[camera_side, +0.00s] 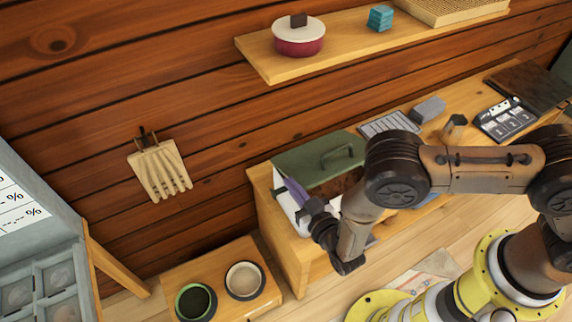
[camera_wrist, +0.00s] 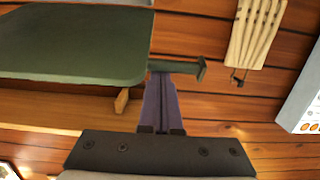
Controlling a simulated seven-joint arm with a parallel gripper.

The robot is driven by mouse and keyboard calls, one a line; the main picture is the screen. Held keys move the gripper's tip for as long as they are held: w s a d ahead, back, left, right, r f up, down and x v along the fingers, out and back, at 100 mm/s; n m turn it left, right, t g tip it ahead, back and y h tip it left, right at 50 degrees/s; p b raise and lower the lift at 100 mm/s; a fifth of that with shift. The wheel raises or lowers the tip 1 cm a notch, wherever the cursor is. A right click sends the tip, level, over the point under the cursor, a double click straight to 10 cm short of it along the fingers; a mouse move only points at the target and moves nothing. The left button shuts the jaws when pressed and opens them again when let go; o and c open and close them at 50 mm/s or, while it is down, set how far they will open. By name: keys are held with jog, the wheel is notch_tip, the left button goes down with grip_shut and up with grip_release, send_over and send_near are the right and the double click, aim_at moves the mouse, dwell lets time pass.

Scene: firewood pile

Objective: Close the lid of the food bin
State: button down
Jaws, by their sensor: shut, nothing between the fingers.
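The food bin (camera_side: 284,203) stands at the left end of the wooden counter. Its green lid (camera_side: 298,162) carries a curved handle, and a brown patch shows below its front edge; it looks raised, but the exact angle is unclear. In the wrist view the lid (camera_wrist: 75,45) fills the upper left, with a short green bar (camera_wrist: 182,68) jutting right from its edge. My gripper (camera_side: 288,184) is at the bin's left end. Its purple fingers are shut and empty; in the wrist view the fingertips (camera_wrist: 165,78) appear at or just under the bar, contact unclear. My arm hides part of the bin.
A low wooden stand with two bowls (camera_side: 245,281) sits below left. A wooden rake-like piece (camera_side: 160,171) hangs on the plank wall. A shelf (camera_side: 365,45) with a red pot (camera_side: 299,38) is above. A grey block (camera_side: 428,109) and a slatted panel (camera_side: 390,124) lie right of the bin.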

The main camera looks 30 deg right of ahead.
notch_tip(320, 180, down, 7)
jog(key=s, duration=0.2)
jog(key=shift+s, duration=0.2)
